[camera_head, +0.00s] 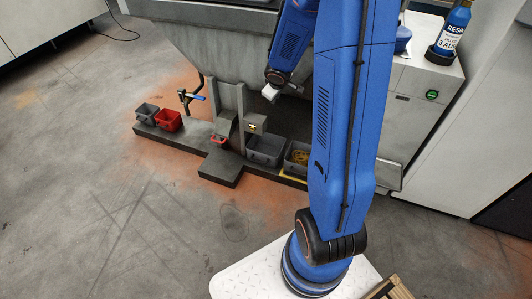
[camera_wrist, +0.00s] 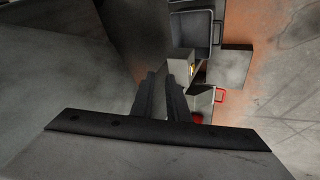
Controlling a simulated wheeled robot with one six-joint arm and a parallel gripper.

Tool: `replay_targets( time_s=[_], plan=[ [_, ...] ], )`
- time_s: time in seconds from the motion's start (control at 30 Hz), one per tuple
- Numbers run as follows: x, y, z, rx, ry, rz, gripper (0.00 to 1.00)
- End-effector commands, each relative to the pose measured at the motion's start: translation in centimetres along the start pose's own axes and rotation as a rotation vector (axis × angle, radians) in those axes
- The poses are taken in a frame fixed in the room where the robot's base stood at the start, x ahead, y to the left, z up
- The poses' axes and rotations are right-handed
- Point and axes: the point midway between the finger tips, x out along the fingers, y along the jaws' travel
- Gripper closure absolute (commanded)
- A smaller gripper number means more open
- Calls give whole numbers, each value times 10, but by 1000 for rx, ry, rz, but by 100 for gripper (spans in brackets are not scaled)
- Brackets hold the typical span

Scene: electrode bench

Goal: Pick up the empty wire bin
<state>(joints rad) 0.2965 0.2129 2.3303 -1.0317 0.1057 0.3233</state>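A grey bin (camera_head: 263,157) stands on the low dark plinth, right of the middle posts, and looks empty. Beside it on the right, another grey bin (camera_head: 293,170) holds coiled yellowish wire. In the wrist view, a grey bin (camera_wrist: 216,34) with a bare inside shows at the top, with part of another bin (camera_wrist: 192,4) above it; which is which is not certain. My gripper (camera_wrist: 161,76) has two dark fingers with a narrow gap between them and nothing seen in it. In the head view, my gripper (camera_head: 269,95) hangs above and behind the bins, touching none.
A small grey bin (camera_head: 146,113) and a red bin (camera_head: 168,122) stand at the plinth's (camera_head: 190,139) left end. Upright posts (camera_head: 241,104), a blue-handled clamp (camera_head: 193,97) and a red-handled item (camera_wrist: 220,95) lie between the bins. The floor (camera_head: 110,210) in front is clear.

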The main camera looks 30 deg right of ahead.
Motion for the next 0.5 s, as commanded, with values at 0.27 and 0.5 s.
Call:
replay_targets(
  time_s=[0.27, 0.5],
  plan=[
    [86, -22, 15, -80, 20, -125, 85],
    [152, -55, 39, -133, 44, -266, 85]
  ],
)
